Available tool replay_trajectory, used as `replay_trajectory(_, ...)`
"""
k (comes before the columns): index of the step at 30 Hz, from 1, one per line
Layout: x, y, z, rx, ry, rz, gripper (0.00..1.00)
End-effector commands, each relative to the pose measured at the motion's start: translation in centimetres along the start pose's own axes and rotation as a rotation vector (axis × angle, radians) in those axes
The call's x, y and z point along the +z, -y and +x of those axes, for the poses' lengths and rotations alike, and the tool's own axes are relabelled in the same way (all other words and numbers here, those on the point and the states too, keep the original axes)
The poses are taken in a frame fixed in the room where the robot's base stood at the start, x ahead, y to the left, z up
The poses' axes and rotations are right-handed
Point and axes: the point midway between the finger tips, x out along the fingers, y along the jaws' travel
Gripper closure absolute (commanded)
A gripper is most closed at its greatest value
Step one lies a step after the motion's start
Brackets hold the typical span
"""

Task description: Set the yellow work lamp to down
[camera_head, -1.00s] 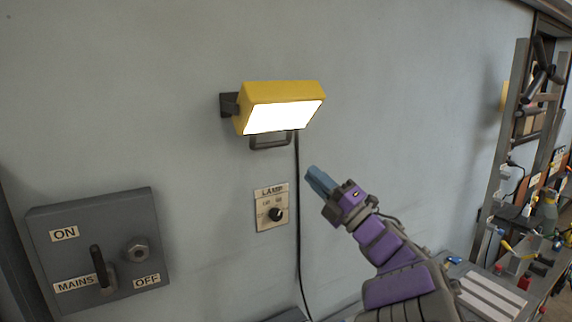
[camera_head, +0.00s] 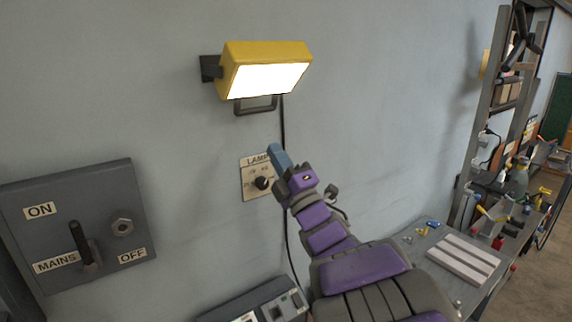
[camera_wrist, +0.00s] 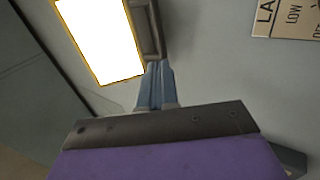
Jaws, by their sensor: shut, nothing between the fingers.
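The yellow work lamp (camera_head: 266,52) is fixed to the wall on a dark bracket, and its lit white face points down and outward. A dark handle loop (camera_head: 256,106) hangs under it. My gripper (camera_head: 277,154) is shut and empty, below the handle and in front of the upper right part of the LAMP knob plate (camera_head: 247,186). In the wrist view the blue fingers (camera_wrist: 157,84) are together, and their tips show near the lower end of the handle (camera_wrist: 150,28) and beside the lit lamp face (camera_wrist: 100,38). I cannot tell whether they touch.
A grey MAINS switch box (camera_head: 138,200) with a lever is at left on the wall. A black cable (camera_head: 283,130) runs down from the lamp. A grey bench (camera_head: 405,245) stands at lower right, and a grey control box (camera_head: 265,303) is at the bottom.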

Motion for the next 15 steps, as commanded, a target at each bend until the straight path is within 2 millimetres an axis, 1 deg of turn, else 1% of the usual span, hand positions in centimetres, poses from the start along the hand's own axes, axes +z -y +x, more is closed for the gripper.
replay_trajectory(3,0.0,-0.1,1.8,0.004,-0.003,0.000,1.00)
replay_trajectory(12,0.6,-0.2,5.5,0.003,0.003,0.003,1.00)
replay_trajectory(15,0.5,-0.3,6.8,0.006,0.000,0.003,1.00)
